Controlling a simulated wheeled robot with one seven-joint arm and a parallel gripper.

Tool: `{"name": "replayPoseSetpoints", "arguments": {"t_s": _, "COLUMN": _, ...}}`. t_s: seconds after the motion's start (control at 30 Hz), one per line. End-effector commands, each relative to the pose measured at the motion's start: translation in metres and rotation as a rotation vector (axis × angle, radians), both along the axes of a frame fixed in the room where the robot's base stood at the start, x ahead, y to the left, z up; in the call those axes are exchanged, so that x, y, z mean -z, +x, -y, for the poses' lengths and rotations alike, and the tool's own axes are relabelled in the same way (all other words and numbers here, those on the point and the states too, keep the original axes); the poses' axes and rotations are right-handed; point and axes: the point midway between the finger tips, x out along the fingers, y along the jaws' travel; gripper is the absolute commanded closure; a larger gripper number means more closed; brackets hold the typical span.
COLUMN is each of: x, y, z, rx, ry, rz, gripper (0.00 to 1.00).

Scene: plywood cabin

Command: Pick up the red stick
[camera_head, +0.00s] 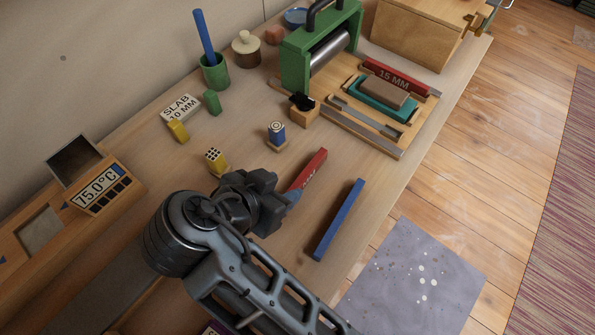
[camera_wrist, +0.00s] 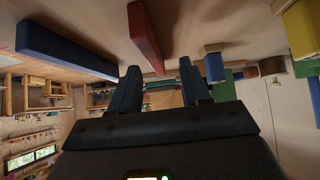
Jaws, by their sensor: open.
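The near end of the stick is partly hidden by the gripper in the head view. In the wrist view the red stick (camera_wrist: 144,36) appears above the gap between my open fingers (camera_wrist: 159,70), with nothing held between them. A second red bar (camera_head: 396,77), marked 15 MM, lies on the roller's wooden board at the back right.
A blue stick (camera_head: 338,220) lies right of the red one, near the bench edge. Small stamps, including a blue one (camera_head: 276,134) and a yellow one (camera_head: 214,160), stand to the left. A green-framed roller (camera_head: 296,62) stands behind. Bare bench lies between the sticks.

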Motion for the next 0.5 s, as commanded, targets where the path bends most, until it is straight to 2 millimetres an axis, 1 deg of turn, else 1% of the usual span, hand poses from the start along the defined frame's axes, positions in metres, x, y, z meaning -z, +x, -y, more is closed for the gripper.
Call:
{"name": "replayPoseSetpoints", "arguments": {"t_s": 0.03, "x": 0.004, "y": 0.003, "z": 0.003, "rx": 0.002, "ry": -0.001, "rz": -0.002, "gripper": 0.53}}
{"name": "replayPoseSetpoints", "arguments": {"t_s": 0.17, "x": 0.009, "y": 0.01, "z": 0.01, "rx": 0.002, "ry": 0.0, "rz": -0.001, "gripper": 0.53}}
{"name": "replayPoseSetpoints", "arguments": {"t_s": 0.37, "x": 0.02, "y": 0.028, "z": 0.032, "rx": 0.004, "ry": -0.002, "rz": -0.001, "gripper": 0.53}}
{"name": "replayPoseSetpoints", "arguments": {"t_s": 0.4, "x": 0.026, "y": 0.031, "z": 0.033, "rx": 0.003, "ry": -0.002, "rz": -0.002, "gripper": 0.53}}
{"name": "replayPoseSetpoints", "arguments": {"t_s": 0.5, "x": 0.033, "y": 0.037, "z": 0.036, "rx": 0.001, "ry": -0.001, "rz": -0.002, "gripper": 0.53}}
